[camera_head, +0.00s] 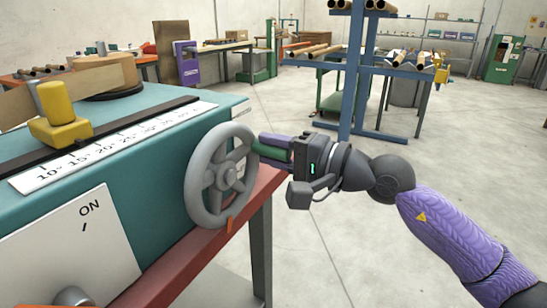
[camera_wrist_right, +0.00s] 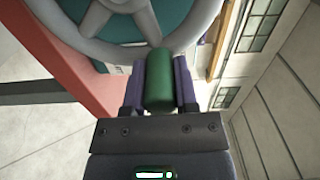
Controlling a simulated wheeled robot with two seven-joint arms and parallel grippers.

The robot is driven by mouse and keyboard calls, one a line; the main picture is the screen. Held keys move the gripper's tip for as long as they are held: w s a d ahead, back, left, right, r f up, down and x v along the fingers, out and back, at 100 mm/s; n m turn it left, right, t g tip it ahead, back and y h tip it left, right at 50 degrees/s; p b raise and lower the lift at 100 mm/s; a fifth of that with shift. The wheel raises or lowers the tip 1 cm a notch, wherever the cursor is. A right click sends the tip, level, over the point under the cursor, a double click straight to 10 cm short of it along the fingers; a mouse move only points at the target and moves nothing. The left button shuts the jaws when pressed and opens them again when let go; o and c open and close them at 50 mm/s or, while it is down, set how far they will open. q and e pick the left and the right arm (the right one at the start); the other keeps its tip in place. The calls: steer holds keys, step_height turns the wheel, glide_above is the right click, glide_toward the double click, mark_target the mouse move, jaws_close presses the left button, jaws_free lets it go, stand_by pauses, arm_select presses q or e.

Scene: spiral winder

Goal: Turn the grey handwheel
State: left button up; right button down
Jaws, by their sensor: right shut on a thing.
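The grey handwheel (camera_head: 208,176) is a spoked wheel on the right end of the teal machine in the head view. It also shows at the top of the right wrist view (camera_wrist_right: 178,45). A green handle (camera_wrist_right: 159,80) sticks out from the wheel's rim. My right gripper (camera_head: 268,147) is shut on this handle, one purple finger on either side of it. The fingers hide part of the handle in the head view.
The teal machine (camera_head: 150,165) carries a white angle scale (camera_head: 115,142), a yellow block (camera_head: 60,128) and an ON panel (camera_head: 70,250). A red ledge (camera_head: 185,262) runs below the wheel. A blue rack (camera_head: 357,75) stands behind. The floor at right is clear.

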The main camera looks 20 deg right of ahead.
steer(key=shift+r, duration=0.1)
stand_by(0.3)
steer(key=shift+c, duration=1.9)
jaws_free()
steer(key=b+v, duration=0.1)
steer(key=v, duration=0.9)
